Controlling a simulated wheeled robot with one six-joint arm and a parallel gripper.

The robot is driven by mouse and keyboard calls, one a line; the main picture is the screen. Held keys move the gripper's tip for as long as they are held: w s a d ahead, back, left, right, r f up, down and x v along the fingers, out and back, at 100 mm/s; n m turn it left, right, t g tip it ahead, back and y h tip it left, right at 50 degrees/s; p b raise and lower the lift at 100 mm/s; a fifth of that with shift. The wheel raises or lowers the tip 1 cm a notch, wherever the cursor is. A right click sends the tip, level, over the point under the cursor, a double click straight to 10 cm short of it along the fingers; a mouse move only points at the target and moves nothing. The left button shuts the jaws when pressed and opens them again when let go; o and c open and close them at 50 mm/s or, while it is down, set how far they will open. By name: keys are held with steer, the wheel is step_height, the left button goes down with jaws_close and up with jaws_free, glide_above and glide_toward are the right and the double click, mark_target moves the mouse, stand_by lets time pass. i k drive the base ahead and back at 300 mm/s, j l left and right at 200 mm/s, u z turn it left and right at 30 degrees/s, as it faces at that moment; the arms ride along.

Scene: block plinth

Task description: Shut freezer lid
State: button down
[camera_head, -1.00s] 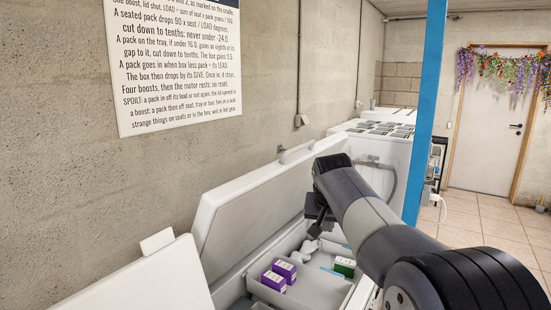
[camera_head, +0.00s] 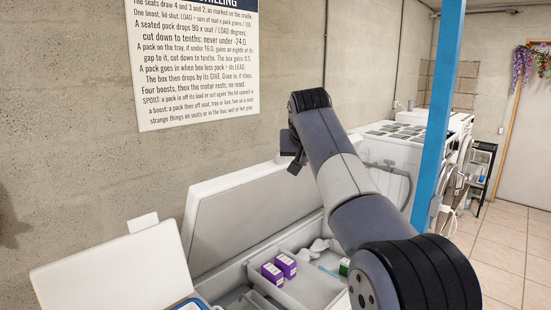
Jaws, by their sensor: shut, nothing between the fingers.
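The white freezer (camera_head: 235,275) shows at the bottom centre. Its large white lid (camera_head: 245,225) stands open, tilted back towards the wall. My gripper (camera_head: 291,160) is up by the top edge of this lid, in front of the wall; I cannot tell whether it touches the lid. It is shut and empty. Inside the freezer, two purple boxes (camera_head: 279,268) stand in a grey tray (camera_head: 316,291).
A second raised white lid (camera_head: 115,272) stands at the lower left, with a blue-rimmed container (camera_head: 192,303) beside it. A blue post (camera_head: 438,120) stands right of my arm. White machines (camera_head: 405,150) line the wall behind. Open tiled floor (camera_head: 505,255) lies at the right.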

mark_target(226, 216)
steer(key=i+l+u, duration=0.2)
steer(key=l+u, duration=0.15)
steer(key=l, duration=0.35)
steer(key=i+l+u, duration=0.15)
steer(key=l+u, duration=0.2)
steer(key=l, duration=0.4)
steer(key=l+u, duration=0.35)
steer(key=l, duration=0.4)
steer(key=i+l+u, duration=0.25)
steer(key=i+l, duration=0.2)
steer(key=i+l+u, duration=0.3)
steer(key=i+l, duration=0.15)
steer(key=l, duration=0.15)
